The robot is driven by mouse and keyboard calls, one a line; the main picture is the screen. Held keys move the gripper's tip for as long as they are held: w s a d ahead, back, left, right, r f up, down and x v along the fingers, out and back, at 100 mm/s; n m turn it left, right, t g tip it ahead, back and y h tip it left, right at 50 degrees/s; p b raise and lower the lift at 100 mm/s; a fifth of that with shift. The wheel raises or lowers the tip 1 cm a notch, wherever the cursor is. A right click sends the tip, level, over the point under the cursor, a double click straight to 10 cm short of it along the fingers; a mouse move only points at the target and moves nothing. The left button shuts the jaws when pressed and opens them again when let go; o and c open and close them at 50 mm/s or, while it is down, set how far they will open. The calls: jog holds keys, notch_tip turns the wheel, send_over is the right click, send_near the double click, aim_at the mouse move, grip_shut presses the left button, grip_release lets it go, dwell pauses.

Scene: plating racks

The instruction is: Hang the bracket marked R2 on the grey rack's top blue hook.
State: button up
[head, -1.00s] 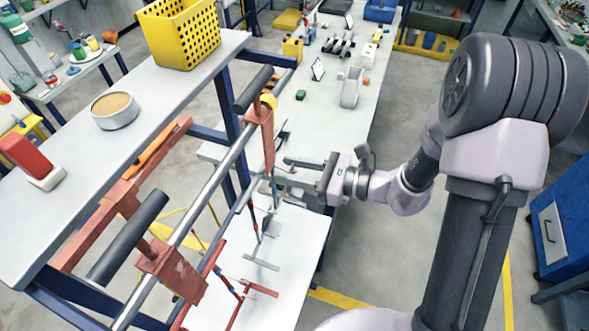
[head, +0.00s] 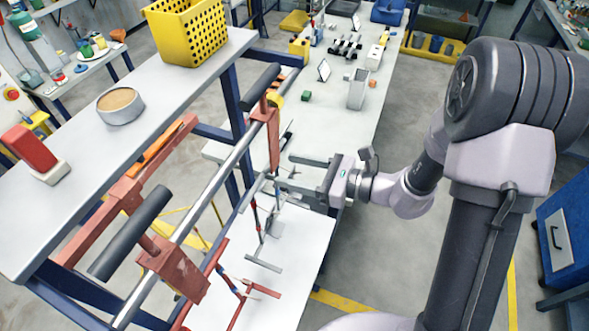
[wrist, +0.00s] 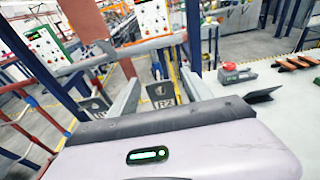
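The bracket marked R2 (wrist: 163,100) is a dark plate with white lettering, seen between my fingers in the wrist view. My gripper (head: 287,172) is open, with its two grey fingers pointing left toward a slim upright stand with red and blue parts (head: 257,215). In the wrist view a finger stands on each side of the plate, with a gap visible; whether the plate touches a hook is too small to tell. Another dark plate (wrist: 97,104) shows left of the fingers. I cannot make out the grey rack's top blue hook clearly.
A red frame with a steel rail and black rollers (head: 133,235) stands close left of my gripper. Beyond it is a grey shelf (head: 75,150) with a yellow basket (head: 187,30). A long white bench (head: 335,120) runs behind.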

dwell(0.4)
jog(key=p+v, duration=0.1)
jog(key=v, duration=1.7)
jog(key=s+a+f+n+h+b, duration=0.2)
jog(key=s+f+n+h+b, duration=0.1)
jog(key=s+n+h+b, duration=0.3)
jog(key=s+a+f+n+h+b, duration=0.3)
jog(key=s+n+h+b, duration=0.3)
jog(key=n+b, duration=0.4)
jog(key=shift+s+n+h, duration=0.25)
jog(key=shift+n+h, duration=0.25)
jog(key=shift+n, duration=0.3)
